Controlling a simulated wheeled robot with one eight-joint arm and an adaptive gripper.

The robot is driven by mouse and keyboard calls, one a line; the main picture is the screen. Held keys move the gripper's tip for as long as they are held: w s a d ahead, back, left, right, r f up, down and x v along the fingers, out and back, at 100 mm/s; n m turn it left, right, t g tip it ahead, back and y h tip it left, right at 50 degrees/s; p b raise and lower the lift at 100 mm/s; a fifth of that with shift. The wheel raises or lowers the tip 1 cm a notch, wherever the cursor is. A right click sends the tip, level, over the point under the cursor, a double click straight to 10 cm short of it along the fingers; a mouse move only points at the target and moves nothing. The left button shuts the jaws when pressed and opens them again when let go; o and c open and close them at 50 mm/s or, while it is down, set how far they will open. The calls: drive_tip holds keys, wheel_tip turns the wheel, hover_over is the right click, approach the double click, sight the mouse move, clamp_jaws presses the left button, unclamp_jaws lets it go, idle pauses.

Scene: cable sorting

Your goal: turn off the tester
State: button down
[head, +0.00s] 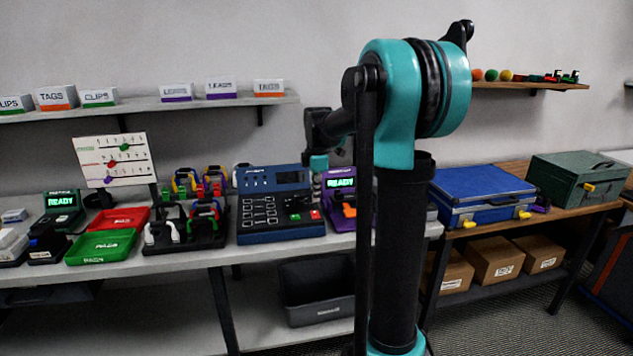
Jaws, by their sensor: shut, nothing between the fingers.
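The tester appears to be the blue box (262,232) on the long bench, in the middle of the head view. My gripper (317,197) is shut and empty, pointing down over the right part of the box, just above the buttons. I cannot tell whether it touches the box.
A purple device (340,184) showing READY stands close to the right, partly behind my arm. A rack of coloured clips (190,240) stands to the left, beside green (100,247) and red (120,218) trays. A blue case (484,190) is at right. A shelf (190,102) hangs above.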

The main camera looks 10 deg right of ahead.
sight(316, 214)
drive_tip(key=shift+w+f, duration=0.15)
drive_tip(key=shift+f, duration=0.95)
drive_tip(key=shift+w+f, duration=0.1)
drive_tip(key=shift+f, duration=0.95)
drive_tip(key=shift+w+f, duration=0.1)
drive_tip(key=shift+f, duration=0.2)
drive_tip(key=shift+s+r, duration=0.15)
drive_tip(key=shift+s, duration=0.6)
drive_tip(key=shift+r, duration=0.35)
wheel_tip(316, 214, up, 13)
drive_tip(key=w, duration=0.1)
drive_tip(key=shift+w+r, duration=0.15)
drive_tip(key=shift+w, duration=0.2)
